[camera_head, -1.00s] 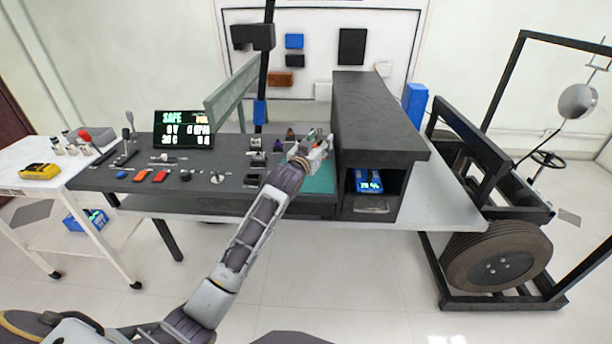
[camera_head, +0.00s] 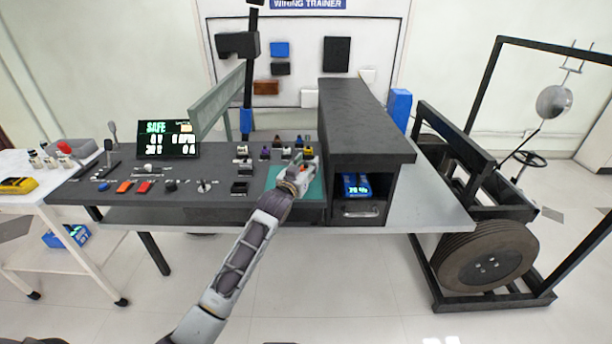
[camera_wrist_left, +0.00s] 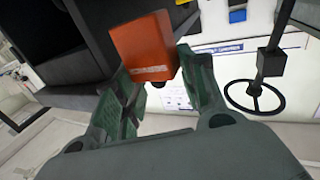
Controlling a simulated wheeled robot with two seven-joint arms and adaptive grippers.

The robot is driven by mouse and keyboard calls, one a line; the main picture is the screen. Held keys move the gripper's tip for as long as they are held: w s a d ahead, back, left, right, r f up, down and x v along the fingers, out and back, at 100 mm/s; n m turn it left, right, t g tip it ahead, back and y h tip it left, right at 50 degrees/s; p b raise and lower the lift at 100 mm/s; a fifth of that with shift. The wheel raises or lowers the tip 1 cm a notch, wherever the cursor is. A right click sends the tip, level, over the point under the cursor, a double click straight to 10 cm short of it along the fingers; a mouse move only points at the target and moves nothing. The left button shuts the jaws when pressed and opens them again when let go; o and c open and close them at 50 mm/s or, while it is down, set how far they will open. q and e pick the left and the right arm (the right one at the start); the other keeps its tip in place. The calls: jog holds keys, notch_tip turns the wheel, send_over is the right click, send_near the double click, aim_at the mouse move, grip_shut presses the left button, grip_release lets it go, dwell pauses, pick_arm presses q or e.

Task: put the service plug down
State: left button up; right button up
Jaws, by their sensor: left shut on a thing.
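The orange service plug (camera_wrist_left: 143,46) is between the two green fingers of my left gripper (camera_wrist_left: 165,88) in the left wrist view. The fingers are shut on its lower part. In the head view my left gripper (camera_head: 304,174) is over the teal mat (camera_head: 278,178) at the right end of the dark bench, beside the dark cabinet. The plug is too small and too covered by the gripper to make out there. I cannot tell whether it touches the mat. My right gripper is in neither view now.
The dark cabinet (camera_head: 366,115) stands close to the right of the gripper, with a blue lit unit (camera_head: 356,186) inside. Several small coloured connectors stand behind the mat. Switches and a display (camera_head: 168,140) reading SAFE are at the left of the bench (camera_head: 120,187).

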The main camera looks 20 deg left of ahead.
pick_arm(q)
jog(key=shift+f, duration=0.5)
jog(key=shift+f+b, duration=0.3)
jog(key=shift+f, duration=1.05)
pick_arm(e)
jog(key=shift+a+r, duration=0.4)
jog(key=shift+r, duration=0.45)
pick_arm(q)
jog(key=shift+f, duration=0.1)
jog(key=o, duration=1)
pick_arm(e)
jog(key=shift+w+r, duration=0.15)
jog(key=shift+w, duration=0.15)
